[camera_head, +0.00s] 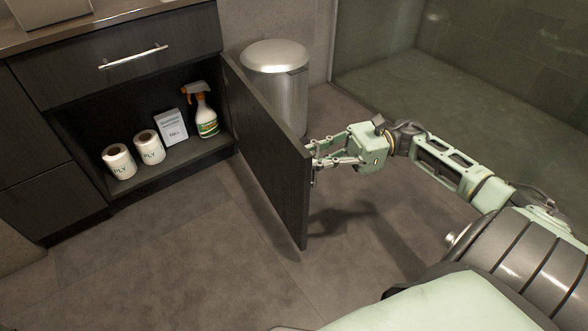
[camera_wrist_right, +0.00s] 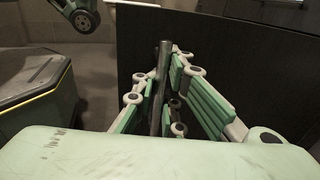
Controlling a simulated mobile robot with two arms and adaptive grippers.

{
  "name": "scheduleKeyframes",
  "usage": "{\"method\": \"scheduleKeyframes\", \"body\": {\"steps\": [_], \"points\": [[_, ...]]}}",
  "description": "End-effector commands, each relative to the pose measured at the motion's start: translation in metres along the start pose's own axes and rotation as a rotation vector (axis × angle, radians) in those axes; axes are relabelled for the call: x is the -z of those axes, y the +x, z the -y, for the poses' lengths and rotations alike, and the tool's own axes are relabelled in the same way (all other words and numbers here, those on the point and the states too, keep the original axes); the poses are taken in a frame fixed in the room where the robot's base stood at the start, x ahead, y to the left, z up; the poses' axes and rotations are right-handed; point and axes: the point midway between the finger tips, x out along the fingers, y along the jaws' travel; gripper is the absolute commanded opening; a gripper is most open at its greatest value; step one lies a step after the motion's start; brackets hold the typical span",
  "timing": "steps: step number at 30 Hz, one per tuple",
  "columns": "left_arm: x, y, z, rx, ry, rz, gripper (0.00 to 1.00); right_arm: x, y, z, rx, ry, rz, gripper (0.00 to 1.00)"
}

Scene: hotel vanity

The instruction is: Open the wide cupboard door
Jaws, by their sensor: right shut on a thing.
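The wide cupboard door (camera_head: 270,150) is dark wood and stands swung far out from the vanity, in the head view. Its inside face is toward the cupboard opening. My right gripper (camera_head: 317,158) is at the outer side of the door, near its free edge. In the right wrist view the fingers of my right gripper (camera_wrist_right: 163,105) are around the metal bar handle (camera_wrist_right: 164,70), with the dark outer face of the door (camera_wrist_right: 240,70) behind. The handle is mostly hidden in the head view. My left gripper does not show clearly in either view.
The open cupboard holds two paper rolls (camera_head: 150,147), a white box (camera_head: 171,128) and a spray bottle (camera_head: 204,112). A drawer (camera_head: 120,60) above is shut. A metal bin (camera_head: 275,75) stands behind the door. The floor (camera_head: 190,260) in front is clear.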

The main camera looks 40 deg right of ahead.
Motion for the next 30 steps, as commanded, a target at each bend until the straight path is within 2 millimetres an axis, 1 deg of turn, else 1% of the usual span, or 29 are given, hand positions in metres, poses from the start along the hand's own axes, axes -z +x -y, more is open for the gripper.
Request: {"method": "scheduleKeyframes", "body": {"steps": [1, 6, 18, 19, 26, 30], "points": [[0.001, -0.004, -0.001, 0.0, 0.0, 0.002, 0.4, 0.006, -0.005, -0.002, -0.009, 0.005, -0.008, 0.0], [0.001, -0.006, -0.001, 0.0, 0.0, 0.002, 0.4, 0.005, -0.014, 0.001, -0.011, 0.006, -0.008, 0.0], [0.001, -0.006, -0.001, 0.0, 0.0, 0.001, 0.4, 0.004, -0.015, 0.001, -0.013, 0.006, -0.007, 0.0], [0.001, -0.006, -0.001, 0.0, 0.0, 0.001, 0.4, 0.004, -0.015, 0.001, -0.013, 0.006, -0.007, 0.08], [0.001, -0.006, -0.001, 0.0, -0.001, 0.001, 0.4, 0.002, -0.016, 0.003, -0.008, 0.004, -0.003, 0.28], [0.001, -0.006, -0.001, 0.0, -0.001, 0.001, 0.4, 0.001, -0.016, 0.003, -0.006, 0.003, -0.002, 0.28]]}}
